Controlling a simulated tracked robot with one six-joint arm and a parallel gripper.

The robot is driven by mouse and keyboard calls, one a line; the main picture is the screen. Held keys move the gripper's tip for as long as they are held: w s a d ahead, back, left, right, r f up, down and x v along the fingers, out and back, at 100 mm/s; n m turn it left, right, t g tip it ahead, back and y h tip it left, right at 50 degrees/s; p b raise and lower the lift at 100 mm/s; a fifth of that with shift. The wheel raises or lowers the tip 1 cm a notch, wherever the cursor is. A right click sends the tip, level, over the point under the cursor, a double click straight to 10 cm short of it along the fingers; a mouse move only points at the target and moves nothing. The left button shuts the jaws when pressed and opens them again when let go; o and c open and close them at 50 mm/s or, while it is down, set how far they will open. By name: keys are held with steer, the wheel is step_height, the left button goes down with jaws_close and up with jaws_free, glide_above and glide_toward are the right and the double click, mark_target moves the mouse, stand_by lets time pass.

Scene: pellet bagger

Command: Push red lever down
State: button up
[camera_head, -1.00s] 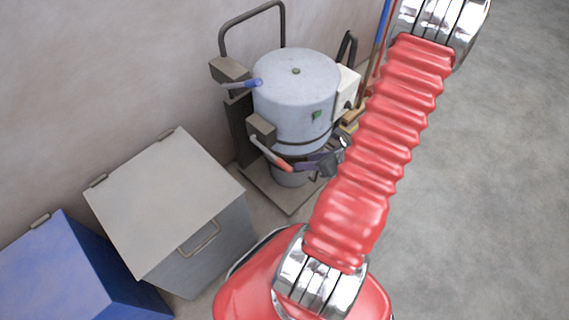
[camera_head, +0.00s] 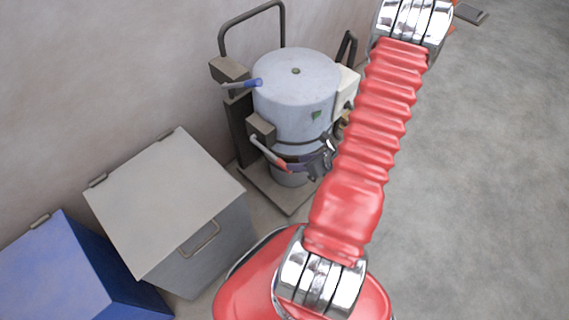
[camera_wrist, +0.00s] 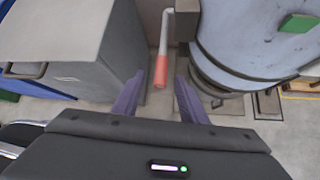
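The red lever (camera_head: 279,163) has a grey rod and a red grip. It slants down to the right from a bracket on the front of the pale blue pellet bagger (camera_head: 295,85). In the wrist view the red grip (camera_wrist: 160,70) shows between the two purple fingertips, with a gap to each side. My gripper (camera_wrist: 160,80) is open and empty. In the head view my gripper (camera_head: 300,160) is right beside the grip's lower end and partly overlaps it. Whether a finger touches the lever I cannot tell.
A blue-handled lever (camera_head: 245,84) sits higher on the bagger's left. A grey lidded bin (camera_head: 165,200) and a blue bin (camera_head: 55,270) stand to the left along the wall. Open concrete floor (camera_head: 480,200) lies to the right.

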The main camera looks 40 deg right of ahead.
mark_target(283, 164)
steer(key=x, duration=0.8)
steer(key=shift+w+f, duration=0.1)
steer(key=shift+w, duration=0.05)
steer(key=shift+c, duration=0.6)
steer(key=c, duration=0.6)
steer(key=shift+a, duration=0.15)
jaws_close()
